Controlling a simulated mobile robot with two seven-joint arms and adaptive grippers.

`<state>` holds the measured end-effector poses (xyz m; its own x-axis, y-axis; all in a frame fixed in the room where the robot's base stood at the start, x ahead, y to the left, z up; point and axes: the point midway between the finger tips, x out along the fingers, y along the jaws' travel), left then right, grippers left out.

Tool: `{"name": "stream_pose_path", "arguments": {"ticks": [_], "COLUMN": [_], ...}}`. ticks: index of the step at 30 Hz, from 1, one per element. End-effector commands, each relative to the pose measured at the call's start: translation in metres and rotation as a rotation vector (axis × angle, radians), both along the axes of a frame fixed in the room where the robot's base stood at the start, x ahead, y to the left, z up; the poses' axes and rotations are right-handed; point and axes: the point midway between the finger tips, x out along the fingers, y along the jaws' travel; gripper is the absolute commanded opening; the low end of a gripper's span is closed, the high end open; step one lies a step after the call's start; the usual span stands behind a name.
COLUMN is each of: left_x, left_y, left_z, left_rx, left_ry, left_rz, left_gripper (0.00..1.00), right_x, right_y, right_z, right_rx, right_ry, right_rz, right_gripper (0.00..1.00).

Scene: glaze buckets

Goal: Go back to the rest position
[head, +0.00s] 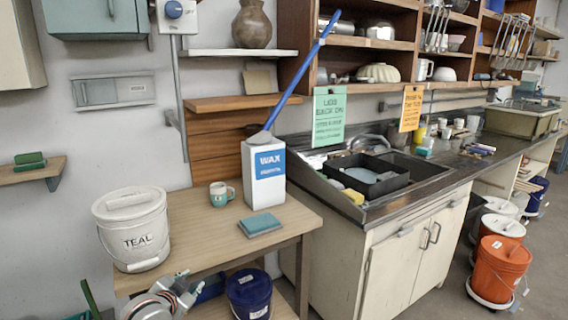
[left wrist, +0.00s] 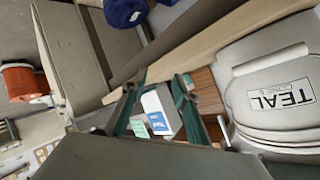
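My left gripper (head: 178,290) is low at the bottom left of the head view, in front of the wooden table (head: 190,250) and below the lidded white TEAL bucket (head: 134,235). In the left wrist view the two green fingers of my left gripper (left wrist: 158,78) stand apart with nothing held between them. The white WAX carton (left wrist: 158,110) shows in the background beyond that gap, and the TEAL bucket (left wrist: 270,85) is at the right. My right gripper is in neither view.
A mug (head: 220,194), a teal block (head: 260,224) and the WAX carton (head: 262,175) with a blue-handled tool stand on the table. A dark blue bucket (head: 250,293) is below. The sink counter (head: 400,200) is to the right; orange buckets (head: 500,268) stand on the floor.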

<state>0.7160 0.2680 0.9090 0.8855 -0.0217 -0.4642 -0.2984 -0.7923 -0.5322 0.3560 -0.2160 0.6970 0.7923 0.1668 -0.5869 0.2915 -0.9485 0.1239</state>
Motion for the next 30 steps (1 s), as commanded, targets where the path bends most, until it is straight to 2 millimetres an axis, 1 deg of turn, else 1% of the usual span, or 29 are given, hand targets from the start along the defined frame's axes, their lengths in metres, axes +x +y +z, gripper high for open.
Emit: {"name": "stream_pose_path", "arguments": {"ticks": [1, 2, 3, 5, 6, 8, 9, 11, 12, 14, 15, 18, 21, 24, 26, 30], "left_x": [-0.024, -0.037, -0.055, -0.083, -0.103, -0.133, -0.154, -0.185, -0.207, -0.239, -0.260, -0.304, -0.335, -0.353, -0.358, -0.359], "left_y": [-0.003, -0.005, -0.008, -0.012, -0.015, -0.019, -0.022, -0.027, -0.030, -0.035, -0.038, -0.044, -0.048, -0.051, -0.052, -0.052], "left_z": [-0.031, -0.045, -0.063, -0.090, -0.105, -0.127, -0.141, -0.159, -0.170, -0.183, -0.191, -0.203, -0.209, -0.211, -0.212, -0.212], "left_rx": [-0.024, -0.039, -0.060, -0.092, -0.114, -0.147, -0.169, -0.204, -0.227, -0.262, -0.284, -0.331, -0.368, -0.389, -0.396, -0.397], "left_ry": [0.022, 0.030, 0.039, 0.055, 0.065, 0.080, 0.091, 0.106, 0.118, 0.132, 0.143, 0.164, 0.177, 0.185, 0.188, 0.188], "left_rz": [0.003, 0.006, 0.009, 0.015, 0.018, 0.024, 0.028, 0.035, 0.040, 0.046, 0.051, 0.062, 0.071, 0.077, 0.078, 0.079], "left_gripper": [0.29, 0.29, 0.29, 0.29, 0.29, 0.29, 0.29, 0.29, 0.29, 0.29, 0.29, 0.29, 0.29, 0.29, 0.29, 0.29], "right_x": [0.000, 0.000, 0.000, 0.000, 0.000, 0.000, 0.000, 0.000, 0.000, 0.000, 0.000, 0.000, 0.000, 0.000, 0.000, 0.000], "right_y": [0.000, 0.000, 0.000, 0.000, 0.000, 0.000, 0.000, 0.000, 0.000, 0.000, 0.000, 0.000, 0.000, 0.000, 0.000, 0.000], "right_z": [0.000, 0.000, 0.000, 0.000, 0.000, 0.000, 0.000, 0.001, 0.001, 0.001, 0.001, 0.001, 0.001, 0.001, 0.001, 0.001], "right_rx": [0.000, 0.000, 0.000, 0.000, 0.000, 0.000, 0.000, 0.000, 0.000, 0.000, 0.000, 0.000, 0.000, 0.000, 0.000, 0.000], "right_ry": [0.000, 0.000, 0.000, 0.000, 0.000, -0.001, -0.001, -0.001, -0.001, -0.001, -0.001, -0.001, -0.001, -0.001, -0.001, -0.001], "right_rz": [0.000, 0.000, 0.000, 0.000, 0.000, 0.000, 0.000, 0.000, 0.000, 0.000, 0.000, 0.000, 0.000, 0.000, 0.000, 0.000], "right_gripper": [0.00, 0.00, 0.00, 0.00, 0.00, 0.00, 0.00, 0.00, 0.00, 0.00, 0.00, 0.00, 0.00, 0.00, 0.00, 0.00]}}
